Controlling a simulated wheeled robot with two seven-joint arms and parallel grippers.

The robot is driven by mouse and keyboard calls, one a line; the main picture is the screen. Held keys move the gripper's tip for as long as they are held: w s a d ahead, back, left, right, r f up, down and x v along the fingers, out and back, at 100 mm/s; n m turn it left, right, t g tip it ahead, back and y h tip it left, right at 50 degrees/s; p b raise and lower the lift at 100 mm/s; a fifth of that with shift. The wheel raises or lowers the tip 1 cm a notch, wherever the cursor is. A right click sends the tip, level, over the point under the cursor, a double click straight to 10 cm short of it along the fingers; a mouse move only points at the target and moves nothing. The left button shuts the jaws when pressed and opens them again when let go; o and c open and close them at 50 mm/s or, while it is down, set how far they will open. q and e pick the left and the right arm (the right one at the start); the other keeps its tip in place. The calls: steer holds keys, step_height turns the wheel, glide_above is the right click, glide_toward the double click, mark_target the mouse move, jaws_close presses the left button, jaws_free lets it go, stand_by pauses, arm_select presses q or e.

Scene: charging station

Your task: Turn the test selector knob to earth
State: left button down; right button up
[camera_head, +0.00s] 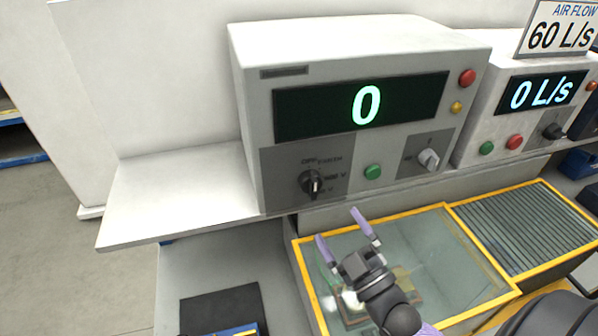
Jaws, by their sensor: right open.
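The test selector knob (312,184) is a black dial at the lower left of the front of the white tester box (249,115). Labels around it read OFF, EARTH and voltage marks; its pointer looks turned downward, toward the lower voltage mark. The display (320,108) shows a green 0. My right gripper (341,229) is below and to the right of the knob, apart from it, in front of the box. Its two purple-tipped fingers are spread open and empty. My left gripper is not in view.
A white shelf (165,195) carries the tester. A green button (373,172) and a grey knob (429,158) sit right of the selector. A yellow-framed glass case (440,255) lies below my gripper. An air-flow unit (480,125) stands at right.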

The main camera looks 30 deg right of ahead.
mark_target(317, 193)
steer(key=x, duration=0.9)
steer(key=shift+s+r+p, duration=0.1)
steer(key=shift+r+p, duration=0.15)
steer(key=shift+p, duration=0.15)
steer(key=shift+c, duration=0.3)
steer(key=c, duration=1.2)
